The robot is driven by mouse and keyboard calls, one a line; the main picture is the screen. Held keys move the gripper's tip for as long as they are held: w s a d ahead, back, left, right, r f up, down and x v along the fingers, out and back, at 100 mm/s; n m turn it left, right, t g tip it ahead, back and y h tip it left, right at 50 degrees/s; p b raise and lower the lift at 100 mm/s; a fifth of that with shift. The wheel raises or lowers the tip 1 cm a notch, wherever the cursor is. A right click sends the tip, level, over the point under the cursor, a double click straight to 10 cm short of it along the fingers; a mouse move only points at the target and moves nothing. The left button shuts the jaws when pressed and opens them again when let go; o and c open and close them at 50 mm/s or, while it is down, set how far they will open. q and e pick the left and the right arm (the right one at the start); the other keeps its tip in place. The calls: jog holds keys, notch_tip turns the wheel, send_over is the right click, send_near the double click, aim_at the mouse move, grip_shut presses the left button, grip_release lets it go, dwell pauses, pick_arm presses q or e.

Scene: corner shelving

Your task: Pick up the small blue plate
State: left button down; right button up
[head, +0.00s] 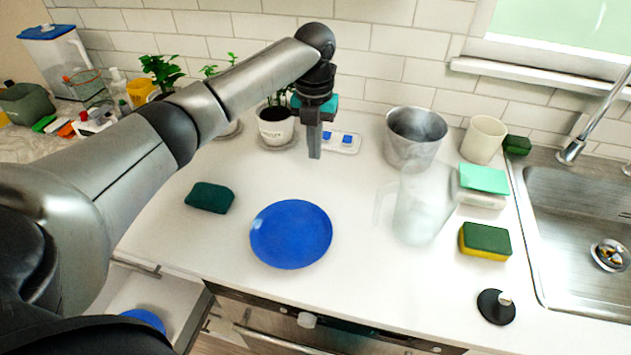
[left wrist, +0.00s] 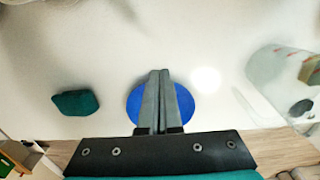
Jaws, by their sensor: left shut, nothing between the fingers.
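A round blue plate (head: 291,234) lies flat on the white counter near its front edge. My left gripper (head: 314,153) is above the counter, behind the plate in the head view, with its fingers pointing down. Its fingers are together and hold nothing. In the left wrist view, the shut fingers (left wrist: 159,76) cover the middle of the plate (left wrist: 186,105), which shows on both sides of them. A second blue round thing (head: 146,319) shows partly in the open drawer at the lower left; my arm hides some of it. My right gripper is not in view.
A green sponge (head: 210,197) lies left of the plate. A clear pitcher (head: 420,212), a metal pot (head: 414,138) and a green-yellow sponge (head: 486,241) stand to the right, before the sink (head: 572,205). Potted plants (head: 275,126) line the back wall.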

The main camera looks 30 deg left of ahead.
aim_at(312, 195)
pick_arm(q)
jog(key=f, duration=0.5)
jog(key=f+b, duration=0.1)
jog(key=f, duration=0.4)
jog(key=shift+s, duration=0.2)
jog(key=shift+s+d+r+p, duration=0.2)
jog(key=shift+s+p, duration=0.15)
jog(key=shift+s, duration=0.3)
jog(key=shift+s+d+p, duration=0.25)
jog(key=shift+s+p, duration=0.1)
jog(key=shift+s, duration=0.9)
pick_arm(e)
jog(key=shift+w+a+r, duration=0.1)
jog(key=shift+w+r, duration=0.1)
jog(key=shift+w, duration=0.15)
